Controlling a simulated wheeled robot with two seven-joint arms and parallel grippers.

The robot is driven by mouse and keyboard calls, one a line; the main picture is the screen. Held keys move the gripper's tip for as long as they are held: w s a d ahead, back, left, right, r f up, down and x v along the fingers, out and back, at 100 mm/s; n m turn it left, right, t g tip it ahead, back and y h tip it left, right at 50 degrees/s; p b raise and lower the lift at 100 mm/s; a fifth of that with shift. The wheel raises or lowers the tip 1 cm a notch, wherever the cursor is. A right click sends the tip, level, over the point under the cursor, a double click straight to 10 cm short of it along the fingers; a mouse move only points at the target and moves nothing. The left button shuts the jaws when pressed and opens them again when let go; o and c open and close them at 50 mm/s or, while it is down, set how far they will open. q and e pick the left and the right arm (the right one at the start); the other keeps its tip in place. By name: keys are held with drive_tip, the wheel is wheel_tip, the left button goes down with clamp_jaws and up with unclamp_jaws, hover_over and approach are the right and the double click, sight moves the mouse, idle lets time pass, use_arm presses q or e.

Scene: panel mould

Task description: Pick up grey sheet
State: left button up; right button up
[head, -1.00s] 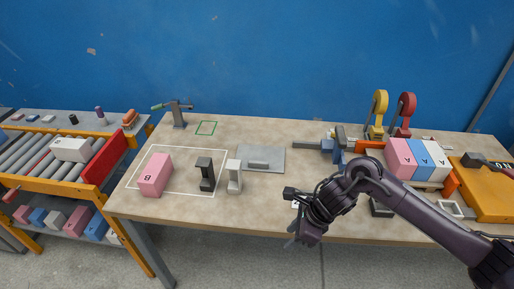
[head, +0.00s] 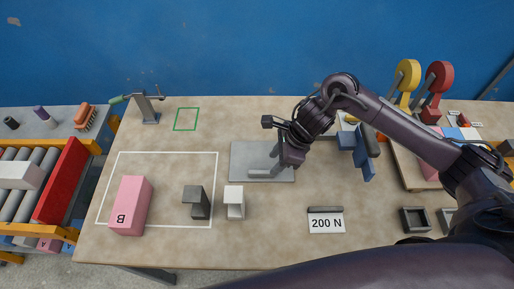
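The grey sheet (head: 247,152) lies flat on the table near the middle, with a raised grey bar (head: 262,173) along its front part. My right gripper (head: 281,163) points down over the sheet's right half, close to the right end of the bar. My wrist hides part of the sheet's right side. Whether the fingers are open or touch the sheet or bar cannot be made out. My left gripper is not in view.
A dark block (head: 196,202) and a white block (head: 234,202) stand in front of the sheet. A 200 N label (head: 326,222) is at front right. A green outline (head: 186,119) at back left is empty.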

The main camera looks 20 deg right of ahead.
sight(266, 171)
drive_tip(key=shift+x, duration=0.95)
drive_tip(key=shift+a+f+p, duration=0.15)
drive_tip(key=shift+f+p, duration=0.15)
drive_tip(key=shift+p, duration=0.15)
drive_tip(key=x, duration=0.1)
drive_tip(key=p+x, duration=0.1)
drive_tip(key=x, duration=0.2)
drive_tip(key=shift+w+d+f+p, duration=0.25)
drive_tip(key=shift+w+f+p, duration=0.05)
drive_tip(key=shift+f, duration=0.2)
drive_tip(key=c, duration=0.4)
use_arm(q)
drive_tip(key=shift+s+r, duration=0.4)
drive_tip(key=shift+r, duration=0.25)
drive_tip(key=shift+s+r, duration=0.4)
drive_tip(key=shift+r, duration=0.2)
use_arm(e)
clamp_jaws()
